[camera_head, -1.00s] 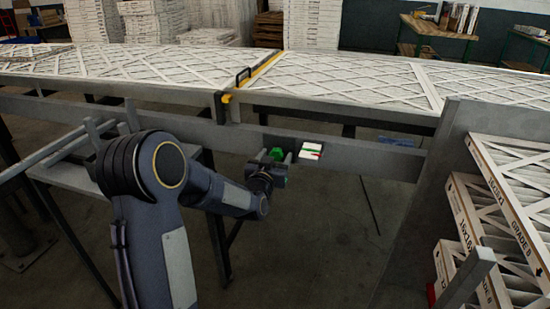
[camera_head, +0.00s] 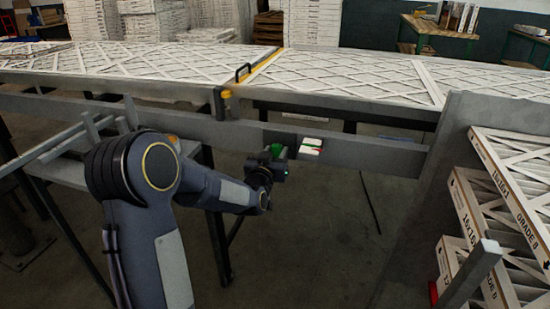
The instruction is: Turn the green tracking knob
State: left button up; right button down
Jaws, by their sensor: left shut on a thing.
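The green tracking knob (camera_head: 276,150) sits on the grey side rail of the conveyor, left of a small white label with red and green marks (camera_head: 312,146). My left gripper (camera_head: 278,155) is at the knob and shut on it, its fingers partly covering the green. My left arm comes in from the lower left. My right gripper is not in view.
Lattice-faced filters lie on the conveyor (camera_head: 258,96) behind the rail. A yellow and black handle bar (camera_head: 262,64) crosses it. Boxed filters (camera_head: 470,215) are stacked at the right beside a grey post (camera_head: 477,262). The floor below the rail is mostly open.

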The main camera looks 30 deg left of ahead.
pick_arm(q)
jog(key=shift+o, duration=0.2)
jog(key=n+b, duration=0.2)
jog(key=b, duration=0.1)
jog(key=n+b, duration=0.5)
jog(key=b, duration=0.2)
jog(key=shift+f+n, duration=0.25)
jog(key=shift+n, duration=0.05)
jog(key=shift+r+n+b, duration=0.2)
jog(key=shift+n+b, duration=1.05)
jog(key=shift+n, duration=0.05)
jog(key=shift+c, duration=0.2)
jog(key=o, duration=1)
jog(key=v, duration=0.7)
jog(key=shift+s+d, duration=0.15)
jog(key=shift+s, duration=0.25)
